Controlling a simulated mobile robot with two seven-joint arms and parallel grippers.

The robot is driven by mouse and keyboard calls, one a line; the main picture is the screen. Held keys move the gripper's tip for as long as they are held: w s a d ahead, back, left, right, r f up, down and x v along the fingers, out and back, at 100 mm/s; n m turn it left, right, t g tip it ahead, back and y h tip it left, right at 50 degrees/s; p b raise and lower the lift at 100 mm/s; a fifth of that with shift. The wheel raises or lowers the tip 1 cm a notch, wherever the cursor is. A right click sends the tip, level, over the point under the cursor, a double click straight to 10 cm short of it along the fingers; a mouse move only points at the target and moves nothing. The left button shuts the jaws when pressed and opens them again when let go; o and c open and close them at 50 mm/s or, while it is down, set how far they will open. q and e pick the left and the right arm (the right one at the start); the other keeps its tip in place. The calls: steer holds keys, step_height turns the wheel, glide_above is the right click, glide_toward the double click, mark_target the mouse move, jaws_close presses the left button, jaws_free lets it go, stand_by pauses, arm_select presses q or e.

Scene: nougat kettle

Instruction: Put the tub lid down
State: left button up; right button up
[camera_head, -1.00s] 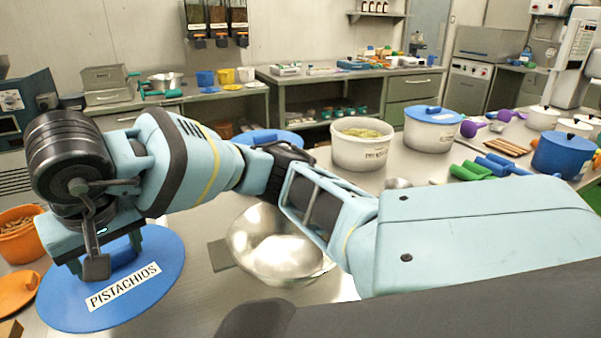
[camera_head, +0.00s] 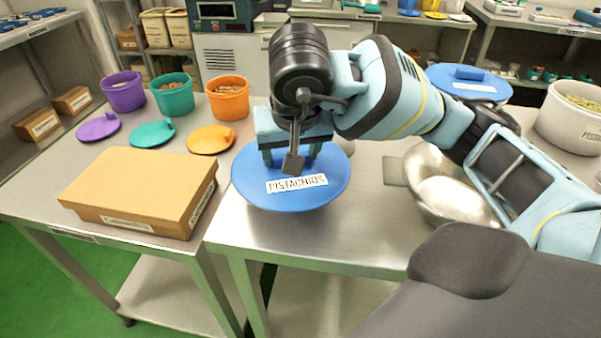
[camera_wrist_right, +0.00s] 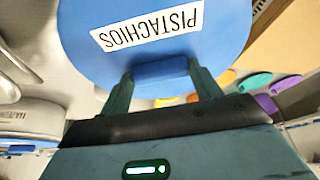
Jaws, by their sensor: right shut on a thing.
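A round blue lid (camera_head: 300,197), labelled PISTACHIOS, is at the left end of the steel table. My right gripper (camera_head: 290,150) is shut on its handle from above. In the right wrist view the lid (camera_wrist_right: 225,45) fills the top, with its handle between the fingers (camera_wrist_right: 162,75). The lid looks about level and above the table; the exact gap under it cannot be told. An open white tub (camera_head: 552,135) with green contents stands at the right. My left gripper is not in view.
A cardboard box (camera_head: 125,185) lies on the left table, in front of purple, teal and orange lids (camera_head: 211,140) and matching tubs (camera_head: 228,102). A steel bowl (camera_head: 425,170) stands right of the held lid. Another blue lid (camera_head: 485,88) is farther back. Bare steel (camera_head: 300,235) shows in front.

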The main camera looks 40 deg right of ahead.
mark_target(292, 178)
steer(key=shift+f, duration=1.25)
step_height(292, 178, down, 3)
steer(key=shift+f, duration=0.2)
steer(key=shift+f, duration=0.15)
steer(key=o, duration=1)
